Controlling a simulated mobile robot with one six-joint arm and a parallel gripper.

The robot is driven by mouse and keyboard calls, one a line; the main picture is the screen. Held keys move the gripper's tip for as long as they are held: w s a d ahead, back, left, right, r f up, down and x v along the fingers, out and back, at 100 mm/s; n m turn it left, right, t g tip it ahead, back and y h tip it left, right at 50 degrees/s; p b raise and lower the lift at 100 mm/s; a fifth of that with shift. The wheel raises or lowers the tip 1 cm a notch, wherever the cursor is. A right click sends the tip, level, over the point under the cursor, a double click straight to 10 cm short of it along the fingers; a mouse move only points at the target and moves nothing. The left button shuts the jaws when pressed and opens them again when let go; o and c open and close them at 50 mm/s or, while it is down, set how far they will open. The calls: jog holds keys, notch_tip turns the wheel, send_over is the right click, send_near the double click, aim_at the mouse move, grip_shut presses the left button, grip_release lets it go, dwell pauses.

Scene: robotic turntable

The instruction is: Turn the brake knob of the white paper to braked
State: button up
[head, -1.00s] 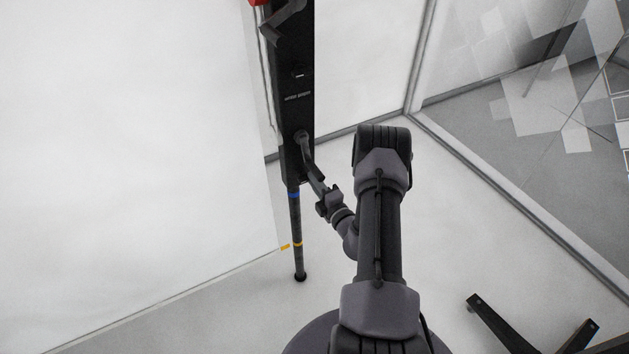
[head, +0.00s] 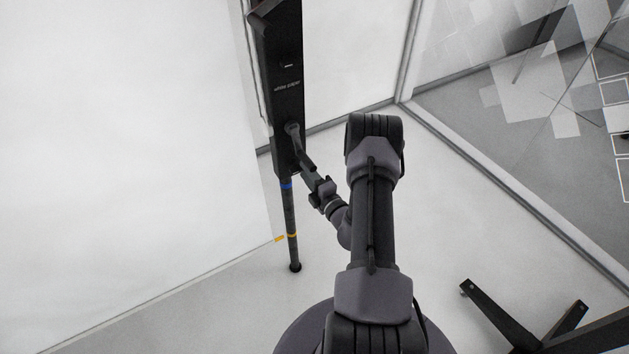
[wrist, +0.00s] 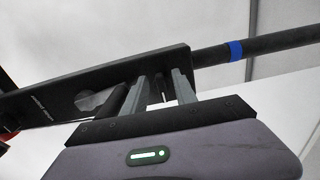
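A tall black panel labelled "white paper" (head: 287,108) stands upright in the head view. It also crosses the wrist view (wrist: 60,102) at a slant. A grey round part (head: 293,129), which looks like the brake knob, sits low on the panel. My gripper (head: 305,168) is just below and right of it, close to the panel's lower end. In the wrist view my gripper's fingers (wrist: 160,76) stand apart and overlap the panel's edge. A dark piece shows behind the gap. I cannot tell whether the fingers touch the knob or which setting it has.
A black pole (head: 292,235) with blue and yellow bands runs from the panel to the floor. A large white sheet (head: 120,130) fills the left. Dark stand legs (head: 520,320) lie at lower right. Glass walls (head: 500,90) stand behind.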

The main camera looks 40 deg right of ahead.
jog(key=p+v, duration=0.2)
jog(key=v, duration=1.5)
jog(key=shift+a, duration=0.15)
jog(key=shift+r, duration=0.1)
